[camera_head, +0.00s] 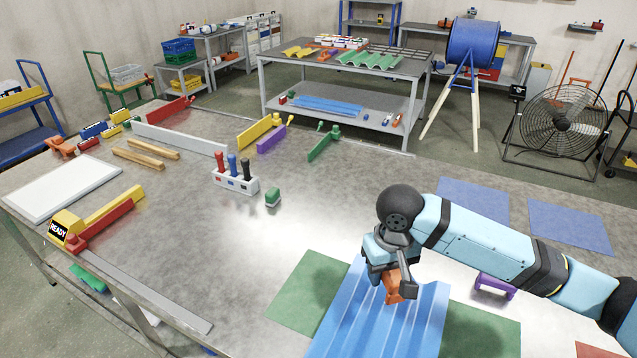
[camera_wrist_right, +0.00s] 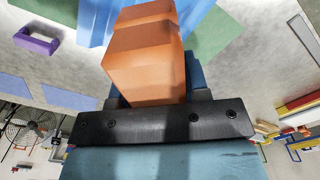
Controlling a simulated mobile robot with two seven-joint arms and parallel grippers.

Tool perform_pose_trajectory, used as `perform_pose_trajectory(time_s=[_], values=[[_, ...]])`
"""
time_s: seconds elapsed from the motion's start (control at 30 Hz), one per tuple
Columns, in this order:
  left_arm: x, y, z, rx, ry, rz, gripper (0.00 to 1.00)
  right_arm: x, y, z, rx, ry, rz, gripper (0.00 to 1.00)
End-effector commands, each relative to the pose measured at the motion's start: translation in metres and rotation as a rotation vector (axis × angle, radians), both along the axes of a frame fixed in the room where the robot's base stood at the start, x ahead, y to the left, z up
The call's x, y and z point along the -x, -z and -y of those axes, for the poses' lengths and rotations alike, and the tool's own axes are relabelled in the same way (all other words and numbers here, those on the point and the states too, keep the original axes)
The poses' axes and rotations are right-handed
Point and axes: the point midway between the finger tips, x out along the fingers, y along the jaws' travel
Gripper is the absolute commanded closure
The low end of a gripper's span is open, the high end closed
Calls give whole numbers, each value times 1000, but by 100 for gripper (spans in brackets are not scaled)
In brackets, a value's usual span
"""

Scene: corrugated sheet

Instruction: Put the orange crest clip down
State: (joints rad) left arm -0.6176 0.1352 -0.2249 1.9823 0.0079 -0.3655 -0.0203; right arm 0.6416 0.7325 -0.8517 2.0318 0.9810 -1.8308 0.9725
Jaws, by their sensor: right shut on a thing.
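My right gripper (camera_head: 391,277) is shut on the orange crest clip (camera_head: 394,287) above the blue corrugated sheet (camera_head: 375,325). The clip fills the middle of the right wrist view (camera_wrist_right: 145,60), with the blue sheet (camera_wrist_right: 95,22) behind it. I cannot tell whether the clip touches the sheet. The sheet lies across a green mat (camera_head: 303,292) on the metal table. A purple clip (camera_head: 494,286) lies on the table to the right of the sheet, and it also shows in the right wrist view (camera_wrist_right: 37,40). My left gripper is out of view.
Blue mats (camera_head: 570,227) lie at the table's right. A white board (camera_head: 65,188) lies at far left. The table's middle is largely clear.

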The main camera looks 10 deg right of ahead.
Motion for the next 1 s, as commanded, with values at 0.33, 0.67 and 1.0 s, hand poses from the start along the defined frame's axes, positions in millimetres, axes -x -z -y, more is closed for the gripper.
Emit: perform_pose_trajectory(time_s=[0.33,0.67,1.0], values=[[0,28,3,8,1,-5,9,-26,22,21,12,-141,0,84],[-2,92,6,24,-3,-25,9,-90,53,84,17,-580,-6,84],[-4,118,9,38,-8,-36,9,-121,57,122,1,-849,0,84]])
